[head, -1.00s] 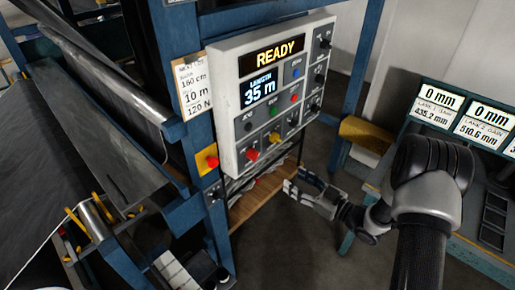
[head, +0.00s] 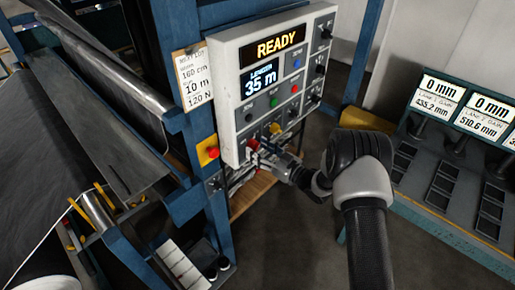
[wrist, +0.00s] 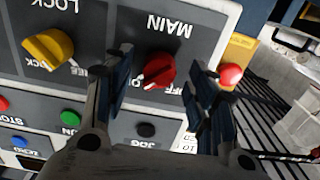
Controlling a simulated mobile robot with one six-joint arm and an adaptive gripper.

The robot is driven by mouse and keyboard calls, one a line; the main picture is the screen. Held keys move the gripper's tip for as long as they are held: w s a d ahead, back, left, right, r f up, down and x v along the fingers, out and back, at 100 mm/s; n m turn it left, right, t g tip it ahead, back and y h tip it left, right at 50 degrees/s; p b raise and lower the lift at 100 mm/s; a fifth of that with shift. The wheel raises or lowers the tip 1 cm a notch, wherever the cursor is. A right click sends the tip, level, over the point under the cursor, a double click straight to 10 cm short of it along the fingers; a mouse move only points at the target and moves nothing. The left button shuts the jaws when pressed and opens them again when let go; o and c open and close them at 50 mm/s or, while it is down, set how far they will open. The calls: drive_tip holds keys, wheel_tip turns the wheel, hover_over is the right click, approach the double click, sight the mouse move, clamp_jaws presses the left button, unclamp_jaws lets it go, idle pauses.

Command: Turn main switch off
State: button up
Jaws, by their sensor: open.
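The main switch is a red rotary knob (wrist: 159,71) under an upside-down MAIN label in the wrist view, with part of the OFF marking beside it. In the head view the red knob (head: 253,144) sits at the lower left of the control panel (head: 228,110), partly covered by my gripper. My gripper (head: 262,156) is at the panel's lower edge. In the wrist view its open fingers (wrist: 161,66) stand on either side of the red knob, with gaps on both sides. I cannot tell how far they are from the panel face.
A yellow LOCK knob (wrist: 48,48) is beside the left finger. A red push button (head: 212,152) on a yellow plate is left of the panel, near the right finger in the wrist view. Blue frame posts (head: 190,130) flank the panel. The floor below right is clear.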

drive_tip(key=shift+w+a, duration=0.4)
drive_tip(key=shift+a, duration=0.1)
drive_tip(key=shift+c, duration=0.6)
drive_tip(key=c, duration=0.9)
